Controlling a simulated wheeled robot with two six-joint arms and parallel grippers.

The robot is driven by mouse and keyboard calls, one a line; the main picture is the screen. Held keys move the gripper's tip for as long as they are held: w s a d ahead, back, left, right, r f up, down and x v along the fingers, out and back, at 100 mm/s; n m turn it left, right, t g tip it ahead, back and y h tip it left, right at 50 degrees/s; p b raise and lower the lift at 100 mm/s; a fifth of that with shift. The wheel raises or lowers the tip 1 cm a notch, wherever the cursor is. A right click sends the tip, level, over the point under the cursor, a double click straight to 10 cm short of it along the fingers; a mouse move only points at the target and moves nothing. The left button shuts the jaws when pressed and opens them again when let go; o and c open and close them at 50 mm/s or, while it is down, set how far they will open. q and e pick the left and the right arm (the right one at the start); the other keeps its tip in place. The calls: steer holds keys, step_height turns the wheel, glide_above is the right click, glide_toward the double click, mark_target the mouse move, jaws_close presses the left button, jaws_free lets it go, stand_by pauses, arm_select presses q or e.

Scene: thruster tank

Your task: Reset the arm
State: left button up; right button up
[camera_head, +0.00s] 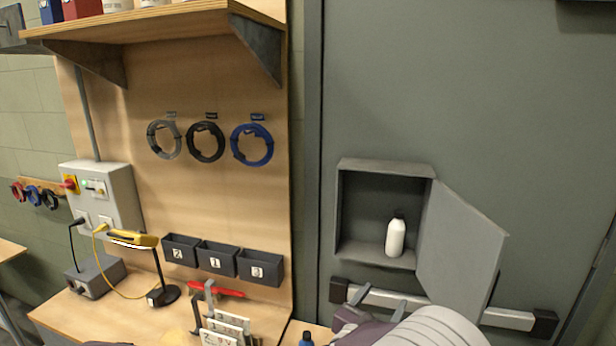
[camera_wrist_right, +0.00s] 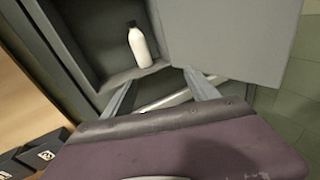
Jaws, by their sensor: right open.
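My right gripper (camera_head: 379,302) is at the bottom of the head view, just below an open wall box (camera_head: 345,215). Its two fingers are apart and nothing is between them. In the right wrist view the open fingers (camera_wrist_right: 158,92) point toward the box, with a white bottle (camera_wrist_right: 140,46) beyond them. In the head view the same bottle (camera_head: 395,237) stands upright on the box floor, apart from the gripper. The box's door (camera_head: 458,245) hangs open to the right. My left gripper is not in view.
A horizontal bar (camera_head: 505,318) crosses the grey door below the box. To the left, a bench holds a yellow meter (camera_head: 132,239) on a stand, a red-handled tool (camera_head: 220,289) and a rack of cards. Three dark bins (camera_head: 218,259) and coiled cables (camera_head: 206,142) are on the wooden panel.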

steer(key=s+d+f+m+g+y+b, duration=0.1)
steer(key=s+d+f+m+g+b, duration=0.1)
steer(key=s+d+f+m+g, duration=0.45)
steer(key=s+d+f+m+g+b, duration=0.2)
steer(key=s+d+f+m+g, duration=0.2)
steer(key=s+f+m+g, duration=0.4)
steer(key=s+a+f+m+t+y+b, duration=0.2)
steer(key=s+a+f+m+y, duration=0.3)
steer(key=a+f+m+y, duration=0.4)
steer(key=m+b, duration=0.1)
steer(key=m, duration=0.4)
steer(key=shift+s+f, duration=0.15)
steer(key=shift+f, duration=0.15)
